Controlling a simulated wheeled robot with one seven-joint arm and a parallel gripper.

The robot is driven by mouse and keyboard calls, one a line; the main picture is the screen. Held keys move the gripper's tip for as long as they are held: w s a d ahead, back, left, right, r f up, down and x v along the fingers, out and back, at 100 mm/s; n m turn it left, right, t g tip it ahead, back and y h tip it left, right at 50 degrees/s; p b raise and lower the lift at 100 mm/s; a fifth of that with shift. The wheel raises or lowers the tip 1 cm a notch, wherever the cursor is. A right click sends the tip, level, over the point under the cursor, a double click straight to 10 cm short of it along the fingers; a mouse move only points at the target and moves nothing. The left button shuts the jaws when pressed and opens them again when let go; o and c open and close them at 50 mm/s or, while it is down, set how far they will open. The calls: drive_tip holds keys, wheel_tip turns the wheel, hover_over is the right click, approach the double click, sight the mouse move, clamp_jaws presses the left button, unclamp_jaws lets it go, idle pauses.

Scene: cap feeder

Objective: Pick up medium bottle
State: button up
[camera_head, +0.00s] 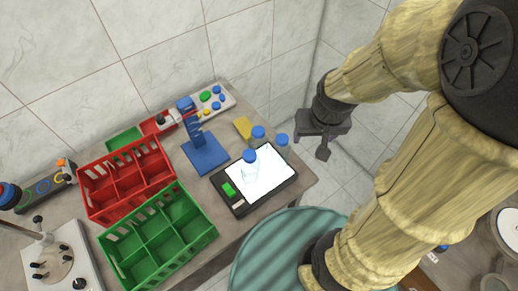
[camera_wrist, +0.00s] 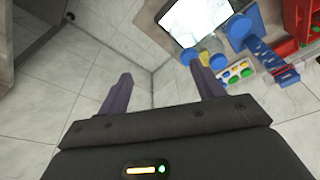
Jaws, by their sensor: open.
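Three clear bottles with blue caps show in the head view. One bottle (camera_head: 250,170) stands on the bright white screen of a dark device. A second bottle (camera_head: 258,137) is behind it, and a third bottle (camera_head: 282,147) is by the device's right rear edge. I cannot tell which is the medium one. My gripper (camera_head: 311,143) is open and empty, to the right of the bottles and apart from them. In the wrist view my gripper (camera_wrist: 162,83) has its fingers spread over bare floor.
The lit device (camera_head: 288,186) sits near the table's right edge. A blue stand (camera_head: 205,152), a red crate (camera_head: 83,190), a green crate (camera_head: 106,252) and a button panel (camera_head: 229,100) fill the table to the left. A ribbed green round surface (camera_head: 270,262) is in front.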

drive_tip(key=o, duration=0.3)
drive_tip(key=w+a, duration=0.2)
drive_tip(key=w+a+n+g+b, duration=0.1)
drive_tip(key=w+a, duration=0.1)
drive_tip(key=w, duration=0.1)
drive_tip(key=w+a+n+b, duration=0.1)
drive_tip(key=w+a, duration=0.1)
drive_tip(key=shift+w+a+f, duration=0.25)
drive_tip(key=shift+w+a, duration=0.15)
drive_tip(key=shift+o, duration=0.2)
drive_tip(key=n+g+b, duration=0.1)
drive_tip(key=n+g, duration=0.1)
hover_over(258, 132)
drive_tip(key=shift+r, duration=0.3)
drive_tip(key=shift+f, duration=0.1)
wheel_tip(258, 132, down, 12)
drive_tip(key=shift+f+p, duration=0.1)
drive_tip(key=shift+p, duration=0.9)
drive_tip(key=shift+w+f+p, duration=0.15)
drive_tip(key=shift+f+p, duration=0.4)
drive_tip(key=shift+f, duration=0.75)
drive_tip(key=shift+w+f+p, duration=0.15)
drive_tip(key=shift+f+p, duration=0.35)
drive_tip(key=shift+f, duration=0.75)
drive_tip(key=shift+c, duration=0.2)
